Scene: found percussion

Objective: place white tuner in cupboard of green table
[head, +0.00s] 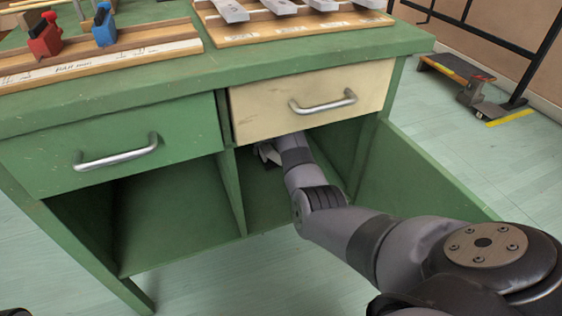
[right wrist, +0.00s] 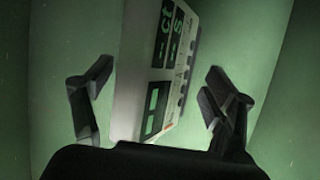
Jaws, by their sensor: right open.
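The white tuner (right wrist: 150,85) shows in the right wrist view, with a dark display and a row of small knobs along one side. It is between the two spread fingers of my right gripper (right wrist: 158,80), with a gap on each side. My right arm reaches into the open right compartment of the green table (head: 55,110), below the cream drawer. In the head view the gripper is mostly hidden in there, and the tuner cannot be made out clearly. My left gripper is not seen.
The cream drawer (head: 310,98) and green drawer (head: 115,160) are shut. The cupboard door (head: 410,180) stands open at the right. The left compartment (head: 175,215) looks empty. Wooden boards with blocks and metal bars lie on the tabletop. A low wheeled stand (head: 465,85) is at the back right.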

